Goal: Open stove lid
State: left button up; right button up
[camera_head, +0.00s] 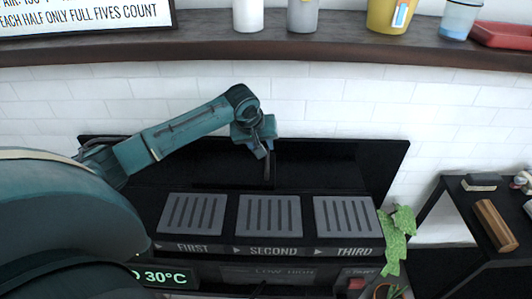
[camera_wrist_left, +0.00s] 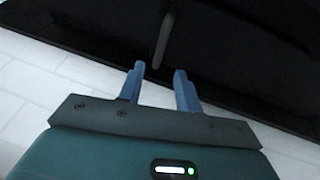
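The stove (camera_head: 142,245) stands below the shelf, with burner plates labelled FIRST, SECOND and THIRD uncovered. Its black lid (camera_head: 345,165) stands raised behind the burners, near the tiled wall. My left gripper (camera_head: 264,152) is at the lid's upper middle, with the arm coming in from the left. In the left wrist view its two blue fingers (camera_wrist_left: 160,70) are apart. A dark grey bar, seemingly the lid's handle (camera_wrist_left: 165,35), ends near the gap between the fingertips. Contact cannot be told. My right gripper is not in view.
A dark shelf (camera_head: 330,50) with cups and a yellow container (camera_head: 385,16) runs above the stove. A black side rack (camera_head: 462,205) stands at the right. A green patterned cloth or leaf (camera_head: 397,235) hangs at the stove's right edge.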

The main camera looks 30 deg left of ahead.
aim_at(267, 157)
pick_arm(q)
jog(key=x, duration=0.6)
jog(key=shift+w+f, duration=0.15)
jog(key=shift+f, duration=0.1)
grip_shut()
dwell(0.3)
